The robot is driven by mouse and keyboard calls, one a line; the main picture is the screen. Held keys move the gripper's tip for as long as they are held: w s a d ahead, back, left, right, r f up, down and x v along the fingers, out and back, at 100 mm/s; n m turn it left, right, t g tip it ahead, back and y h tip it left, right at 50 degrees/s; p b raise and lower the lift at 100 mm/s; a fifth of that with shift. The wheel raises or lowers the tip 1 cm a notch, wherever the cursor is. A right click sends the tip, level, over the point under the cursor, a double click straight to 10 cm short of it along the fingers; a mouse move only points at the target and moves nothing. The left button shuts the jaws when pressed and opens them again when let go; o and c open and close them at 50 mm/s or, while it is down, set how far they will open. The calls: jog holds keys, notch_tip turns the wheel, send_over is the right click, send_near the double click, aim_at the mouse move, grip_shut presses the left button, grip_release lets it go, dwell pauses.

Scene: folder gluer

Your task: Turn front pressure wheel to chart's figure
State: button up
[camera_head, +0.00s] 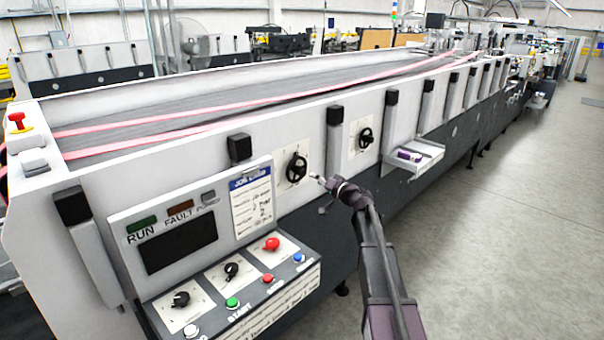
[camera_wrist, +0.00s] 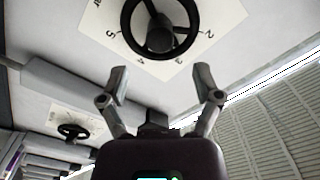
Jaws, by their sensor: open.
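The front pressure wheel is a black handwheel (camera_head: 297,168) on a white dial plate on the machine's side panel. In the wrist view this wheel (camera_wrist: 160,22) is close ahead, and the figures 5 and 2 show on its plate (camera_wrist: 97,28). My gripper (camera_wrist: 163,85) is open and empty, its fingertips apart from the wheel and just short of it. In the head view the gripper (camera_head: 322,182) is just right of the wheel. The job chart (camera_head: 252,203) hangs left of the wheel; its handwriting is too small to read surely.
A second black handwheel (camera_head: 365,138) sits further along the panel, with a small shelf (camera_head: 416,158) holding a purple item beyond it. A control panel with knobs and buttons (camera_head: 232,275) juts out at the lower left. The floor (camera_head: 500,250) at right is clear.

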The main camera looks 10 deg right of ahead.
aim_at(304, 173)
jog(key=x, duration=0.7)
jog(key=shift+w+a, duration=0.2)
jog(key=shift+w, duration=0.1)
jog(key=shift+c, duration=0.2)
grip_shut()
